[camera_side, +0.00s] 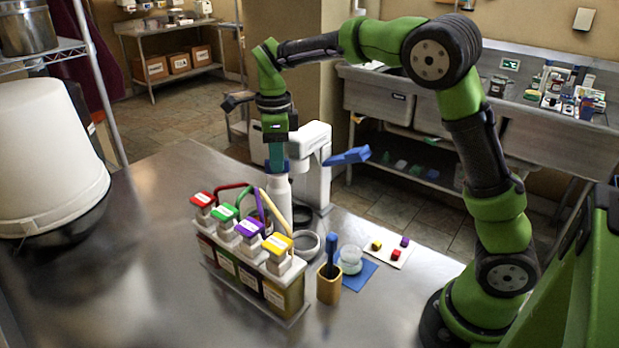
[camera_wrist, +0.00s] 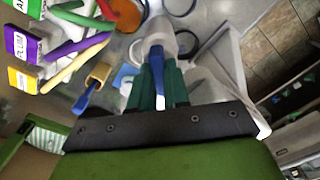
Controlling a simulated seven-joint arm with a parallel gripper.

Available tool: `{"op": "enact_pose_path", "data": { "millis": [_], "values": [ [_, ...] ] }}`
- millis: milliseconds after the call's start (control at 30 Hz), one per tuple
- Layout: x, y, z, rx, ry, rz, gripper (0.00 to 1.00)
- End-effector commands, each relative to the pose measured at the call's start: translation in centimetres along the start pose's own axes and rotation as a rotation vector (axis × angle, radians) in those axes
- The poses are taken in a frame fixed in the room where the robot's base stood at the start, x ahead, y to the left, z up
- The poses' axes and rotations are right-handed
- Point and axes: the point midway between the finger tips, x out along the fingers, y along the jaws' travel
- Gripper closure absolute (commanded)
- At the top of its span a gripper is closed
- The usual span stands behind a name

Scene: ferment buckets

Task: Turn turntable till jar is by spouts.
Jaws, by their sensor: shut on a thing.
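My gripper (camera_side: 277,163) points down with teal fingers, shut on the blue top of a white bottle-shaped piece (camera_side: 280,197) in front of a white machine (camera_side: 315,165). In the wrist view blue shows between the fingers (camera_wrist: 157,85), with the pale piece (camera_wrist: 157,45) beyond. A small clear jar (camera_side: 350,260) stands on a blue mat (camera_side: 357,275), apart from my gripper. The likely spouts are coloured tubes (camera_side: 234,186) curving from a rack of colour-capped containers (camera_side: 262,262). I cannot make out a turntable clearly; a grey ring (camera_side: 307,246) lies near the white piece.
A wooden cup (camera_side: 328,287) with a blue-handled tool stands between rack and mat. A white card (camera_side: 388,250) holds small coloured blocks. A blue lever (camera_side: 347,156) sticks out right of the machine. A large white bucket (camera_side: 45,150) stands at left; the steel table (camera_side: 150,230) between is clear.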

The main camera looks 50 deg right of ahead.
Motion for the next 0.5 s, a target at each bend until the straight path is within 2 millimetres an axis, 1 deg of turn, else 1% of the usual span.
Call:
{"op": "enact_pose_path", "data": {
  "millis": [367, 400, 467, 500],
  "values": [
    [-0.07, -0.05, -0.04, 0.004, 0.0, -0.001, 1.0],
    [-0.07, -0.05, -0.04, 0.003, 0.0, -0.001, 0.83],
    [-0.07, -0.04, -0.04, 0.003, 0.0, -0.001, 0.73],
    [-0.06, -0.04, -0.04, 0.003, 0.0, -0.001, 0.67]
  ]
}}
